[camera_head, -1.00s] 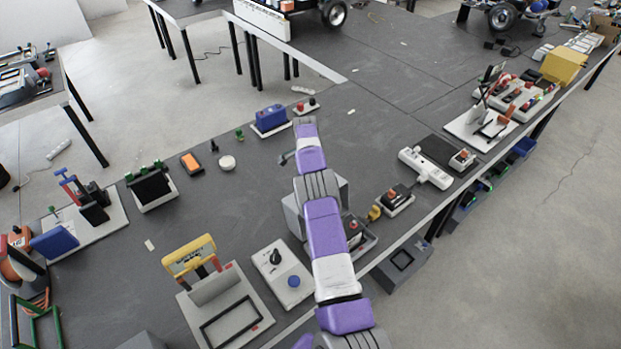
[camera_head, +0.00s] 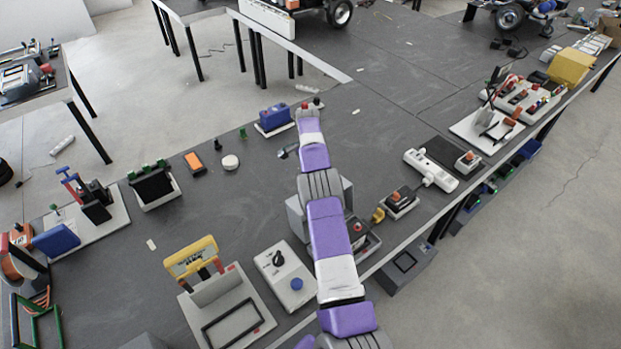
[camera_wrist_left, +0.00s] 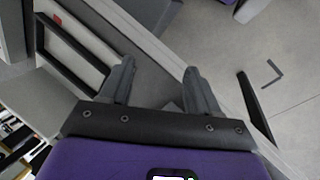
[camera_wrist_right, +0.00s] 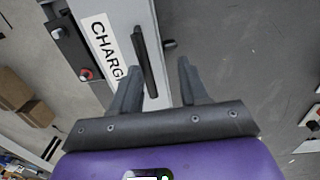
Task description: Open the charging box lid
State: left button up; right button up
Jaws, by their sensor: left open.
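The charging box (camera_wrist_right: 120,12) shows in the right wrist view as a light grey box with a white label reading "CHARG". A long black handle (camera_wrist_right: 147,62) stands along its edge. My right gripper (camera_wrist_right: 159,66) is open, its fingers on either side of the handle's near end with a gap on the right. Contact is unclear. In the head view a grey box (camera_head: 295,217), probably the charging box, is largely hidden behind my purple right arm. My left gripper (camera_wrist_left: 158,76) is open and empty over the table edge in the left wrist view, and outside the head view.
A white switch box (camera_head: 284,272) and a yellow-handled fixture (camera_head: 192,258) stand left of the arm. A blue box (camera_head: 275,118) stands behind. Small switch units (camera_head: 399,201) line the right table edge.

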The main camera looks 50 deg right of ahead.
notch_tip(320, 180, up, 5)
jog(key=shift+w+a+f, duration=0.1)
jog(key=shift+f, duration=0.05)
jog(key=shift+f, duration=0.1)
dwell(0.5)
